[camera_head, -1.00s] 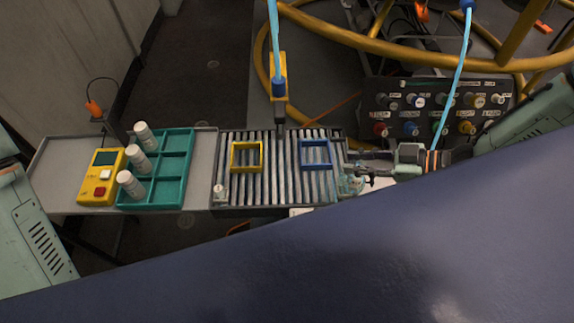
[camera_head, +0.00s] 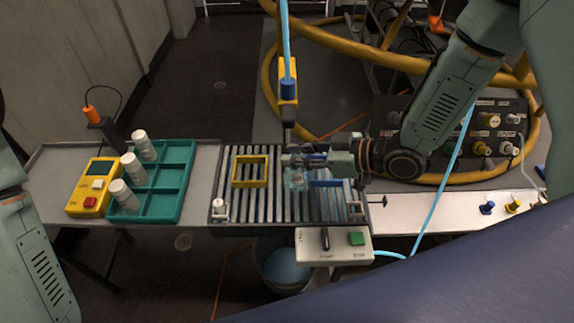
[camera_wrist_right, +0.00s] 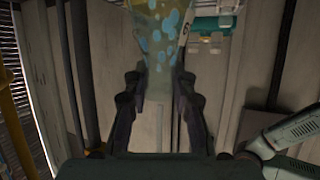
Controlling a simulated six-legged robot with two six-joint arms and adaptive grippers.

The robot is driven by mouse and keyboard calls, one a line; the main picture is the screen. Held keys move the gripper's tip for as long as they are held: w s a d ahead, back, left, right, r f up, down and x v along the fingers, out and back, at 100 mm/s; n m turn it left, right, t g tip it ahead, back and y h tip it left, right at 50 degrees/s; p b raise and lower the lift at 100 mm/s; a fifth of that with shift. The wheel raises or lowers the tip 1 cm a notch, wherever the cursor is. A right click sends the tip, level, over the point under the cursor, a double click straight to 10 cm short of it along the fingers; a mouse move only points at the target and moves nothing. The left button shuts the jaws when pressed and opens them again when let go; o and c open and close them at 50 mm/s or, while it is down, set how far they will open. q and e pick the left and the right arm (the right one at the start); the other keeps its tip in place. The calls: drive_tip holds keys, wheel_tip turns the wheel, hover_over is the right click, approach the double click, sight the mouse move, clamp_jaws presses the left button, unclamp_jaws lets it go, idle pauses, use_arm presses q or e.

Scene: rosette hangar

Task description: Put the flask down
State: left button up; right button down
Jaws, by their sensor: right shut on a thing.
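My right gripper (camera_head: 291,161) reaches in from the right over the slatted rack and is shut on the flask (camera_head: 297,180). The flask is clear with a bluish tint and hangs just below the fingers. In the right wrist view the flask (camera_wrist_right: 158,30) shows bluish spots, with its narrow part between the two dark fingers. A yellow square frame (camera_head: 236,171) lies left of the flask. A blue frame (camera_head: 326,184) lies right of it, partly hidden by my gripper. I cannot tell whether the flask touches the rack. My left gripper is out of view.
A teal tray (camera_head: 160,205) with white bottles and a yellow device (camera_head: 94,188) stand at left. A white control box (camera_head: 340,246) sits at the rack's front edge. A yellow-and-blue tool (camera_head: 288,88) hangs behind the rack. A knob panel (camera_head: 400,160) stands back right.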

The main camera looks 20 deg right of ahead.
drive_tip(key=shift+w+a, duration=0.65)
drive_tip(key=shift+a, duration=0.3)
drive_tip(key=shift+w+f+b, duration=0.1)
drive_tip(key=shift+f+b, duration=0.8)
drive_tip(key=shift+f, duration=0.8)
drive_tip(key=shift+f, duration=0.1)
drive_tip(key=shift+f, duration=0.1)
drive_tip(key=c, duration=1.1)
unclamp_jaws()
